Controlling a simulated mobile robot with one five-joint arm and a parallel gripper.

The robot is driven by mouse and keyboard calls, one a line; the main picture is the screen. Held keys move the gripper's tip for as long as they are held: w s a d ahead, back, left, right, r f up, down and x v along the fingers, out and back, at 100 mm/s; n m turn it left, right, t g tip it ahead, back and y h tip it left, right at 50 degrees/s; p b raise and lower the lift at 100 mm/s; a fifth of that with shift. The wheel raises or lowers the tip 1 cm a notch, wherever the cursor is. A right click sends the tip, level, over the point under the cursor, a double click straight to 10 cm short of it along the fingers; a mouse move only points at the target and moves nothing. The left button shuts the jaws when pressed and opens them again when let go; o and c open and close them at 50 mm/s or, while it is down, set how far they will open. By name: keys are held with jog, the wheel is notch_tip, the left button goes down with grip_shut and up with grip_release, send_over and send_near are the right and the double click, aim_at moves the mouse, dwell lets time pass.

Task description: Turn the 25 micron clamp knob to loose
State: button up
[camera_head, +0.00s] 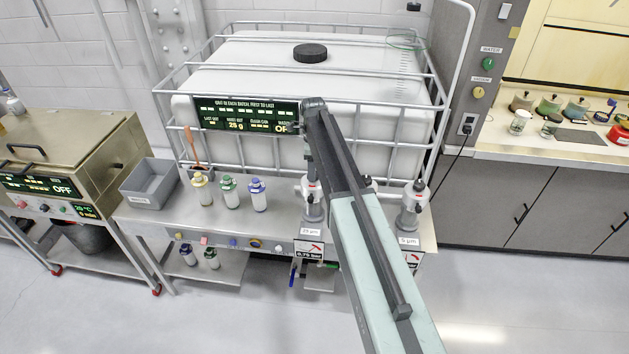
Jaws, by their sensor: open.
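The 25 micron filter housing (312,208) is a grey and white upright unit at the front right of the bench, with a small "µm" label (310,232) below it. Red marks show near its top; its clamp knob is too small and too covered by my arm to make out, so its setting cannot be told. My arm reaches up from the bottom right and bends down at its far end. My gripper (309,165) hangs from there just above this housing, open, its fingers small and partly hidden. Contact cannot be told.
A similar housing (411,207) labelled 5 µm stands right of my arm. Several capped bottles (229,191) and a grey bin (151,184) stand left on the bench. A caged white tank (370,70) and a display (247,115) stand close behind. Floor in front is clear.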

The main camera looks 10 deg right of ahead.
notch_tip(320, 180, down, 2)
jog(key=shift+f+b, duration=0.15)
jog(key=shift+b, duration=0.35)
